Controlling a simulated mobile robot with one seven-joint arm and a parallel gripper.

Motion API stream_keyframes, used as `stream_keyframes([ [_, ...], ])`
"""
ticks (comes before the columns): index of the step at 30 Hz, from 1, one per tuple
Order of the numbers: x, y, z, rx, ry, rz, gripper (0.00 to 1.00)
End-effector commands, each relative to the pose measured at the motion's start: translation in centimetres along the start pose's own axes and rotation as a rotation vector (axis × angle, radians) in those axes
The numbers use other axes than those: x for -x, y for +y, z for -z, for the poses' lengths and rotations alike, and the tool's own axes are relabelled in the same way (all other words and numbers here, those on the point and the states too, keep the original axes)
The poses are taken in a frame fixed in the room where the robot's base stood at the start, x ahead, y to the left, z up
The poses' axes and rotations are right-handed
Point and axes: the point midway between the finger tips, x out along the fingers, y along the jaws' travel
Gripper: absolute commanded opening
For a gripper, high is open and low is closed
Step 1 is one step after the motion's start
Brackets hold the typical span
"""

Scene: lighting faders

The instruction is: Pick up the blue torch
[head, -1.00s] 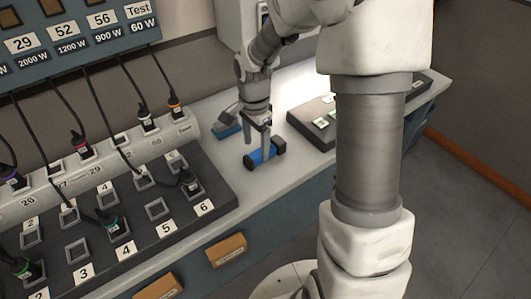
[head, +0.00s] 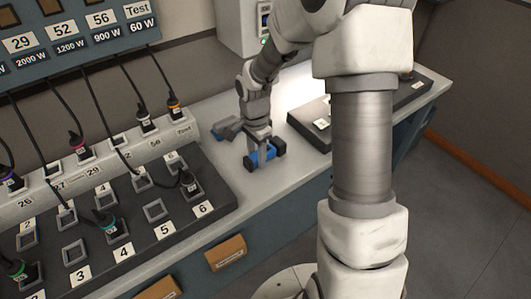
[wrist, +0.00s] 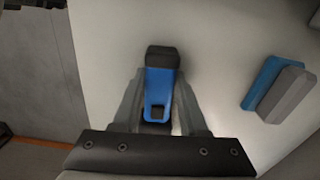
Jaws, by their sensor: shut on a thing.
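The blue torch (head: 269,154) with a black head lies on the light grey counter (head: 226,170), to the right of the dark numbered socket panel. My gripper (head: 259,158) is down at the torch, with its fingers on either side of the blue body. In the wrist view the torch (wrist: 159,85) lies between the two fingers (wrist: 157,108), its black end pointing away from the gripper. The gripper is shut on it. I cannot tell whether the torch is clear of the counter.
A blue and grey block-like object (wrist: 280,90) lies beside the torch; it shows behind the gripper in the head view (head: 224,131). The socket panel (head: 140,215) with plugs and cables stands left. A dark control box (head: 318,124) is to the right.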

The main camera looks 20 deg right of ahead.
Motion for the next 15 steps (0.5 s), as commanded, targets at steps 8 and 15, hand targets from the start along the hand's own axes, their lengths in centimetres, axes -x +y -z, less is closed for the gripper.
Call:
stream_keyframes([
  [8,0.05,-0.02,0.01,0.0,0.0,0.001,0.0],
  [15,0.39,-0.04,0.02,0.0,0.001,0.001,0.0],
])
